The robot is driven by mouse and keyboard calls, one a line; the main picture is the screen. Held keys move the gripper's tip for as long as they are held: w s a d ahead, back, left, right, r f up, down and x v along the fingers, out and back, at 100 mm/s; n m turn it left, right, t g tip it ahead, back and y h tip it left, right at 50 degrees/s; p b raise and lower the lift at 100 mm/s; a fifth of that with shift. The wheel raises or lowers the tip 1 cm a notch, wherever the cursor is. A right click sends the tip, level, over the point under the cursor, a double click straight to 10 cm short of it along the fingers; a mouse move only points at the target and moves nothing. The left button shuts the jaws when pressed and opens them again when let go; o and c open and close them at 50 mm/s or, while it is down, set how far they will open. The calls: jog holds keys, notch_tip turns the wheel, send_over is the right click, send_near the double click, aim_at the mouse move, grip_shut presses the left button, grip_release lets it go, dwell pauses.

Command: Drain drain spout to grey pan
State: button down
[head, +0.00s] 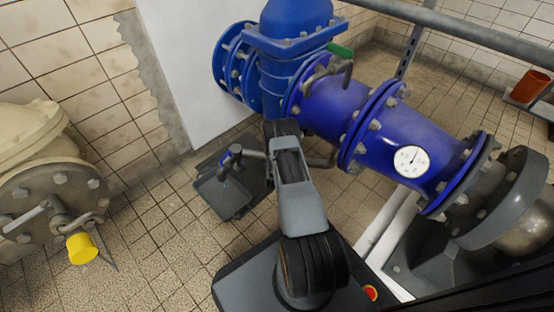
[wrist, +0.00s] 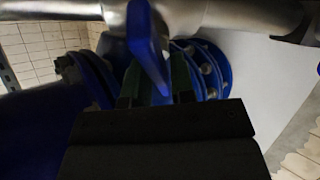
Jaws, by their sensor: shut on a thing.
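The drain spout (head: 250,154) is a bare metal pipe off the blue pipework in the head view, with its end turned down over the grey pan (head: 232,207). The pan lies on the tiled floor. A blue lever (head: 237,149) sits on the spout. In the wrist view the metal pipe (wrist: 60,10) crosses the top, and the blue lever (wrist: 148,45) hangs down from it between the fingers of my gripper (wrist: 156,80). My gripper is shut on the lever. I see no water flowing.
A large blue pipe (head: 345,105) with a pressure gauge (head: 411,161) and green-handled valve (head: 340,50) runs along the right. A cream flanged body with a yellow cap (head: 82,249) stands at left. Tiled floor (head: 150,225) between is clear.

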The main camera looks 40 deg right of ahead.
jog(key=c, duration=1.2)
grip_release()
jog(key=shift+o, duration=0.2)
jog(key=p+v, duration=0.6)
jog(key=v, duration=0.8)
jog(key=shift+w, duration=0.15)
